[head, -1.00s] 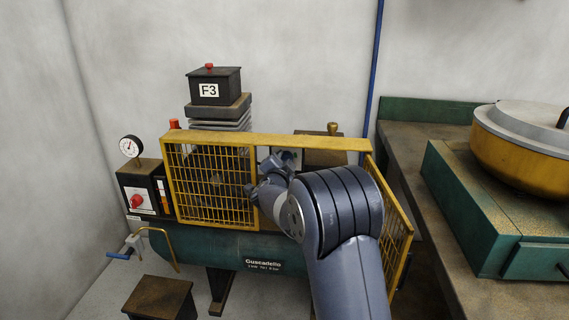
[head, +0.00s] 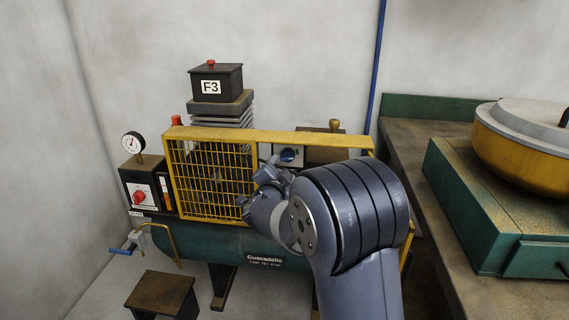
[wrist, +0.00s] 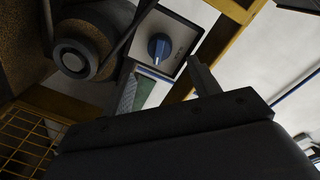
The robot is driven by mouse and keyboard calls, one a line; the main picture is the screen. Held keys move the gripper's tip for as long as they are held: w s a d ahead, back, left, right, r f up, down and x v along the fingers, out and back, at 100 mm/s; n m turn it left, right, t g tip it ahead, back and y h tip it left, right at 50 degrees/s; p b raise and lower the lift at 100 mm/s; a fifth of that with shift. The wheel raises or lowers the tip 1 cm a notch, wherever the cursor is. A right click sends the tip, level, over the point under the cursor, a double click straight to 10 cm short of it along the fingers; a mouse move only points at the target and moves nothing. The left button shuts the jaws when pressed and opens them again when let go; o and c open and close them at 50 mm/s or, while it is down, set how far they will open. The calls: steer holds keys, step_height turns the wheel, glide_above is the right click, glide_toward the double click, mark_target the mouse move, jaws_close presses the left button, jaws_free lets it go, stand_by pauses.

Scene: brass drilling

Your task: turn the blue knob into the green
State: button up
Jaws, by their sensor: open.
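The blue knob (head: 289,155) sits on a pale plate (head: 278,150) behind the yellow guard's top bar in the head view. In the wrist view the knob (wrist: 159,48) shows whole on its plate (wrist: 178,33), with a white line on its face. I cannot make out a green zone clearly in either view. My gripper (head: 264,181) is left of and below the knob in the head view. In the wrist view its two fingers (wrist: 165,86) are apart and empty, with the knob beyond their tips, not touched.
The yellow mesh guard (head: 208,178) stands in front of the compressor, close to my gripper. A dark pulley with a belt (wrist: 76,57) lies left of the knob in the wrist view.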

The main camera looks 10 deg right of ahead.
mark_target(287, 159)
steer(key=shift+v, duration=1.55)
steer(key=shift+w, duration=0.1)
steer(key=x, duration=1)
steer(key=shift+w+d+b, duration=0.2)
steer(key=shift+w+b, duration=0.1)
steer(key=shift+w, duration=0.05)
steer(key=shift+s+a, duration=0.1)
steer(key=shift+s, duration=0.05)
